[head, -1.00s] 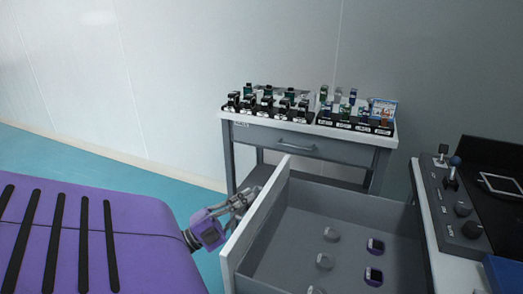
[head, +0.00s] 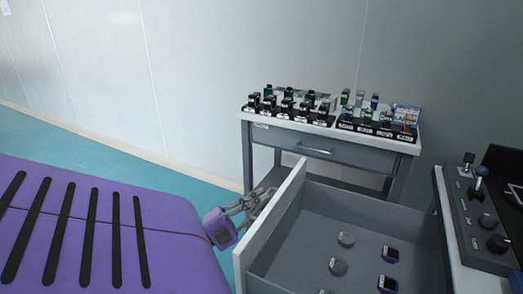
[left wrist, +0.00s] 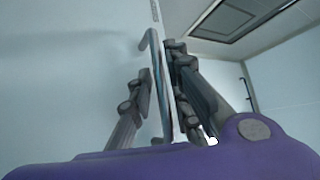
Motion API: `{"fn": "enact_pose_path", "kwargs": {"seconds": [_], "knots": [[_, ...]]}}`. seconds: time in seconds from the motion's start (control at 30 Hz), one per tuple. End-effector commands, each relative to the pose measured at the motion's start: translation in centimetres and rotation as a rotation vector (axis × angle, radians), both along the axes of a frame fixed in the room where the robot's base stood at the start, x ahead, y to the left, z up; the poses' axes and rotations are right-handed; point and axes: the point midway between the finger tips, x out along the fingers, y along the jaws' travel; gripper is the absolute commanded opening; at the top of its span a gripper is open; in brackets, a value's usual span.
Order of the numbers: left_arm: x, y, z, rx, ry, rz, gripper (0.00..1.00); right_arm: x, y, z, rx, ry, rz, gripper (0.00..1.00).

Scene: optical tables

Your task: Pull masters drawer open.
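The open grey drawer (head: 395,215) juts out to the left from the bench at the right. Its pale front panel (head: 268,228) faces my left arm. Inside lie several small round discs (head: 338,267) and dark purple-edged blocks (head: 389,254). No label is readable on it. My left gripper (head: 262,200) is at the outer side of the front panel. In the left wrist view, the bar handle (left wrist: 157,75) stands between the fingers of my left gripper (left wrist: 159,80), which are closed around it. My right gripper is not in view.
A grey cart (head: 350,152) with a shut drawer stands behind, with rows of small labelled holders (head: 290,107) on top. A control panel with knobs (head: 483,222) is on the bench at the right. Teal floor (head: 90,150) is free at the left.

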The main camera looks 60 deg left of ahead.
Motion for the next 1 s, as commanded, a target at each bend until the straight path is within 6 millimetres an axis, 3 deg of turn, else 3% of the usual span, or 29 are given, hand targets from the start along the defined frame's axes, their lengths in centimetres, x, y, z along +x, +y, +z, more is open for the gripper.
{"fn": "enact_pose_path", "kwargs": {"seconds": [0.5,0.7,1.0], "knots": [[-8.9,0.9,-3.9,-0.001,0.004,0.003,0.17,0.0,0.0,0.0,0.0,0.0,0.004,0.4],[-10.5,1.0,-4.5,-0.002,0.002,0.002,0.17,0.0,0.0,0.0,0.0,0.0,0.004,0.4],[-10.7,1.0,-4.6,-0.001,0.002,0.001,0.17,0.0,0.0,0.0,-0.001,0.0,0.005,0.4]]}}
